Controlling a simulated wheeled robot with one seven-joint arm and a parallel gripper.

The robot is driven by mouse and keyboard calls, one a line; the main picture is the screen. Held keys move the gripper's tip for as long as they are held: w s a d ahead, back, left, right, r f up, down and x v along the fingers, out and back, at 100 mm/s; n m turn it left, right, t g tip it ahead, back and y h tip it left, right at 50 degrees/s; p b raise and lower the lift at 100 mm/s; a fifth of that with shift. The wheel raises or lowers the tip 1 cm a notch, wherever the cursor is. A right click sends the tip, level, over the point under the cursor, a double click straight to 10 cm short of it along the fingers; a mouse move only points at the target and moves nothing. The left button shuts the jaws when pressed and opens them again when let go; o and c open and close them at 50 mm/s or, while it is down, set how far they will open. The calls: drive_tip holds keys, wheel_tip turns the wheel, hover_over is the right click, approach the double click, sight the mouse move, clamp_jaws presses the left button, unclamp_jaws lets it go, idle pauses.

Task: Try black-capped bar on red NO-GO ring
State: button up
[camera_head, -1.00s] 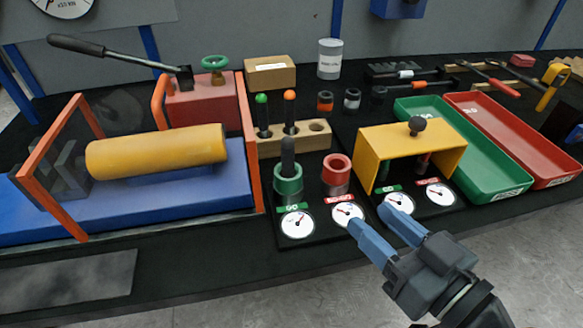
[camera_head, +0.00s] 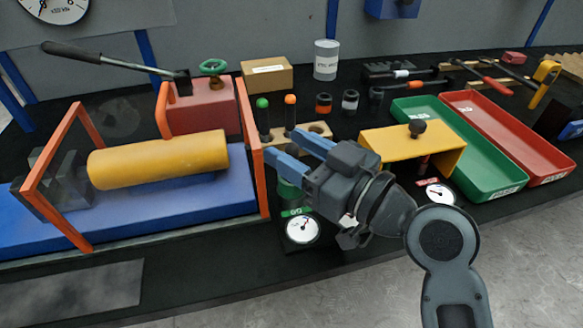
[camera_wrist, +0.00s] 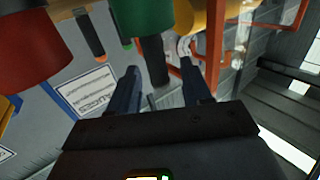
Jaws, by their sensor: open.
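The black-capped bar (camera_wrist: 156,68) stands in the green GO ring (camera_wrist: 147,15); in the wrist view its dark end lies between my fingers. In the head view my gripper (camera_head: 284,146) hides the bar, and only part of the green ring (camera_head: 289,194) shows. My gripper (camera_wrist: 159,68) is open, its fingers on either side of the bar; I cannot tell whether they touch it.
A wooden rack (camera_head: 318,131) with green- and orange-capped bars stands just behind. An orange-framed press (camera_head: 262,185) is close on the left. A yellow cover (camera_head: 400,146) stands right, before green (camera_head: 487,187) and red (camera_head: 548,176) trays. A GO dial (camera_head: 302,229) lies in front.

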drive_tip(key=shift+w+a, duration=0.25)
drive_tip(key=shift+a, duration=0.05)
clamp_jaws()
idle(0.3)
